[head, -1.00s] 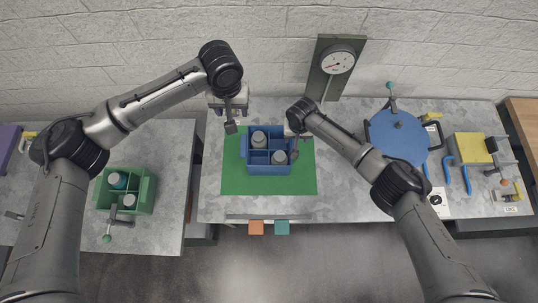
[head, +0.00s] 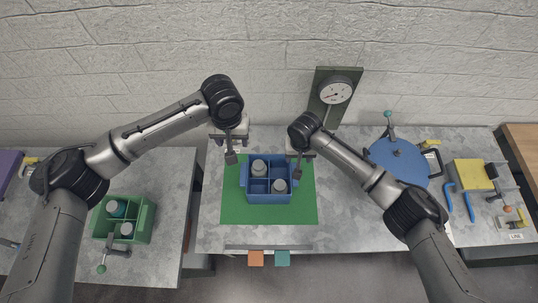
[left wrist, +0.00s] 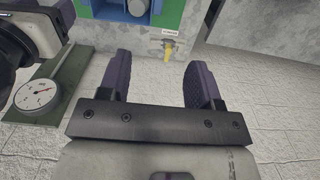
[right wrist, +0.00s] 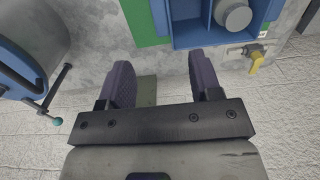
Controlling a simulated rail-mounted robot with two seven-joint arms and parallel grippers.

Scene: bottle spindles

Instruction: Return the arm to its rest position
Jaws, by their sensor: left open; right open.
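My left gripper (head: 231,158) hangs at the left back corner of the green mat (head: 235,207), apart from the blue crate (head: 270,199). Its two fingers are apart with nothing between them in the left wrist view (left wrist: 158,82). My right gripper (head: 301,153) is by the mat's right back corner, just behind and right of the crate. It is open and empty in the right wrist view (right wrist: 160,80). The crate holds a grey-capped bottle (head: 259,168) in its back left compartment and another (head: 279,186) in its front right one.
A dial gauge (head: 336,91) stands behind the mat. To the right are a blue round lid (head: 398,163) and a yellow block (head: 471,174). A green crate (head: 143,225) with bottles is on the left table. Orange (head: 256,258) and teal (head: 282,258) tabs sit at the front edge.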

